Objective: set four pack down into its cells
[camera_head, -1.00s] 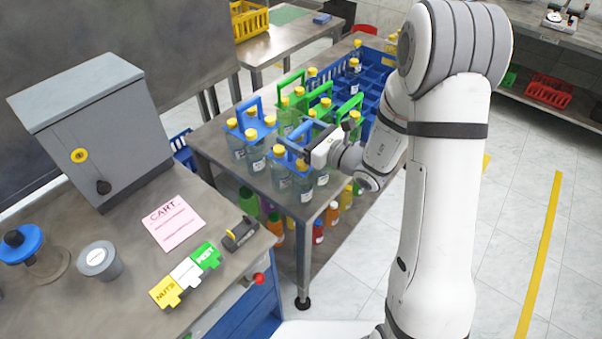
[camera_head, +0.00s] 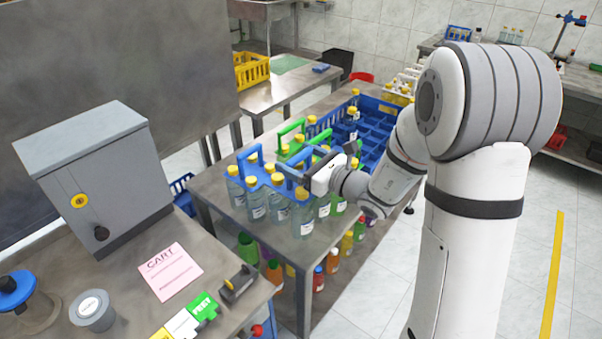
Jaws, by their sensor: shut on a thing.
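My gripper (camera_head: 306,178) is over the near end of the steel table, shut on the blue handle of a four pack (camera_head: 290,170). That pack has a blue carrier and clear bottles with yellow caps. Its bottles are close to the tabletop; I cannot tell whether they touch it. A second blue-handled pack (camera_head: 250,158) stands just left of it. Packs with green handles (camera_head: 291,129) stand behind. The blue crate with cells (camera_head: 376,142) lies farther back on the table, partly hidden by my arm. A few yellow-capped bottles (camera_head: 353,115) stand in it.
A grey box (camera_head: 95,165), a pink card (camera_head: 170,270) and a grey cup (camera_head: 92,310) are on the near bench. Coloured bottles (camera_head: 318,280) stand on the shelf below the table. A yellow crate (camera_head: 251,70) is on the back table. The floor on the right is clear.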

